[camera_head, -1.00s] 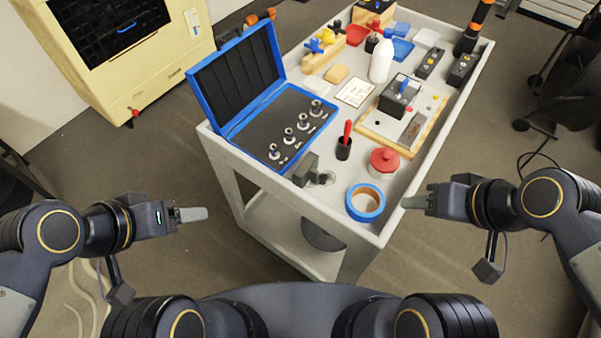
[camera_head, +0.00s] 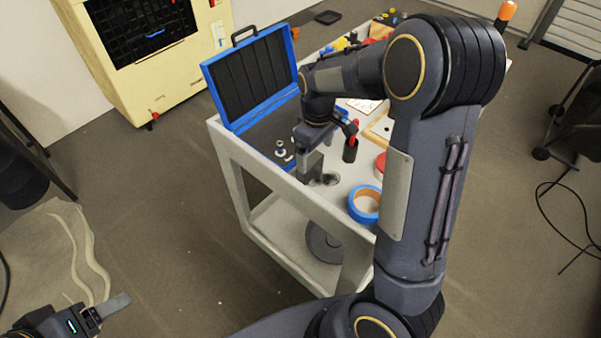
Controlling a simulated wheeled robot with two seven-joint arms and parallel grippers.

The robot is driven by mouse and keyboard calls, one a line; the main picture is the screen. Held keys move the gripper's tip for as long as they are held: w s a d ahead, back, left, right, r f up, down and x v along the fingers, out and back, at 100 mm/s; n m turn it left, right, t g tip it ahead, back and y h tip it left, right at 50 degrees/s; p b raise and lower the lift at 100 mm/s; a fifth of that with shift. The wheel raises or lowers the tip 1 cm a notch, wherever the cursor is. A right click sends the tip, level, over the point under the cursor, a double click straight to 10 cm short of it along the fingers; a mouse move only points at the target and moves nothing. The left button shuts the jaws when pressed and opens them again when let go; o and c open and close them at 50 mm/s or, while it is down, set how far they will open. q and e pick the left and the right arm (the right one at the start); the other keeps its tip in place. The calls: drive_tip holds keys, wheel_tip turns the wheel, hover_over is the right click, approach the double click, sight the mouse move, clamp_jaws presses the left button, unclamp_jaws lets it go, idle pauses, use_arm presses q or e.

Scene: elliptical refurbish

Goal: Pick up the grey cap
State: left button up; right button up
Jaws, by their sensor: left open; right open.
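I cannot tell for certain which item is the grey cap. A grey block-like piece (camera_head: 312,165) stands at the cart's front edge, with a small round metallic piece (camera_head: 330,179) beside it. Small silver fittings (camera_head: 280,149) show in the open blue case (camera_head: 254,128); the rest of its contents are hidden behind my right arm. My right gripper (camera_head: 301,156) is open, pointing down over the case's front right corner, close to the grey block; contact cannot be told. My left gripper (camera_head: 116,306) is open and empty at the lower left, away from the cart.
The case lid (camera_head: 250,78) stands upright at the back. A blue tape roll (camera_head: 364,204), a red-handled tool in a dark holder (camera_head: 350,148) and a partly hidden red lid (camera_head: 380,163) are on the cart (camera_head: 300,203). My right arm covers much of the cart's right side.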

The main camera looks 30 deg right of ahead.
sight(313, 164)
wheel_tip(313, 164, down, 7)
drive_tip(key=shift+w+a+r, duration=0.1)
drive_tip(key=shift+w, duration=0.05)
drive_tip(key=c, duration=0.7)
drive_tip(key=shift+r, duration=0.15)
